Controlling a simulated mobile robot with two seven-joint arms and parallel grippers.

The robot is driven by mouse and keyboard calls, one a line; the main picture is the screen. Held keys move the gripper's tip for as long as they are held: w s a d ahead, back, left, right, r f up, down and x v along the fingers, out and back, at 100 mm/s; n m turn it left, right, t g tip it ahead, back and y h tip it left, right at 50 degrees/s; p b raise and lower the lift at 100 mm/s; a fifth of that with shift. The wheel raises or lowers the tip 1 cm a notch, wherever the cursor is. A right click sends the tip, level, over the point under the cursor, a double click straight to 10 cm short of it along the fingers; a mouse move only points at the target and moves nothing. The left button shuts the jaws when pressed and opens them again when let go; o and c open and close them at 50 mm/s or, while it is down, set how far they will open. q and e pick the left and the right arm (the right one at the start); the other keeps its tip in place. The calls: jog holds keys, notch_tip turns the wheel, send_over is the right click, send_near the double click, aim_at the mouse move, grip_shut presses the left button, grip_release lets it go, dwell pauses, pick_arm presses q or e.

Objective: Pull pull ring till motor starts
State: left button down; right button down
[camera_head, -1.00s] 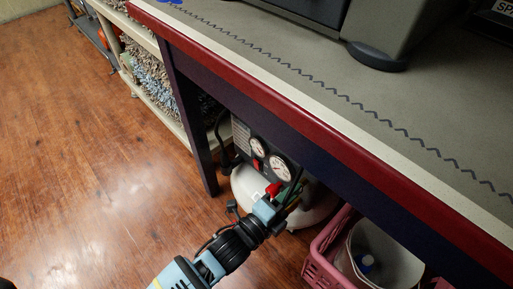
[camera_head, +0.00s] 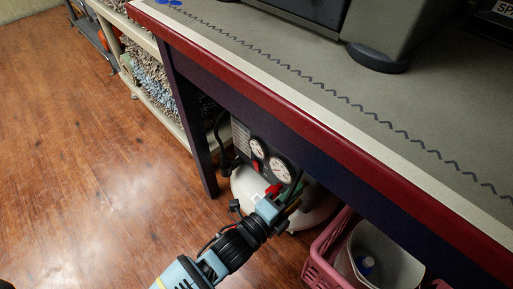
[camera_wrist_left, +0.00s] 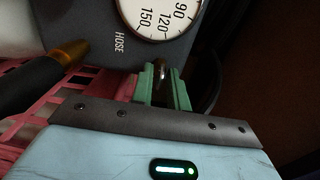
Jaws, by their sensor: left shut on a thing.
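The compressor (camera_head: 243,187), with a white tank, a dark panel and two round gauges, stands on the floor under the workbench. My left gripper (camera_head: 284,203) reaches in from below to the front of its panel. In the left wrist view, its green fingertips (camera_wrist_left: 162,92) are closed around a small metal ring (camera_wrist_left: 161,74), which looks like the pull ring, below a gauge (camera_wrist_left: 160,14) and the word HOSE. The fingers hide part of the ring. A red part (camera_head: 273,190) sits just above the gripper in the head view. My right gripper is not in view.
The workbench (camera_head: 330,108) with a red edge overhangs the compressor, and its dark leg (camera_head: 190,120) stands to the left. A pink crate (camera_head: 322,262) holding a white bucket (camera_head: 390,262) stands to the right. The wooden floor (camera_head: 90,190) at left is clear.

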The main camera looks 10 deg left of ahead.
pick_arm(q)
jog(key=shift+s+a, duration=0.2)
jog(key=shift+s, duration=0.1)
jog(key=shift+s+a+p, duration=0.15)
jog(key=shift+s+p, duration=0.05)
jog(key=shift+p, duration=0.1)
dwell(0.5)
jog(key=c, duration=1.6)
grip_release()
jog(key=shift+o, duration=0.2)
jog(key=p+v, duration=0.3)
jog(key=v, duration=0.5)
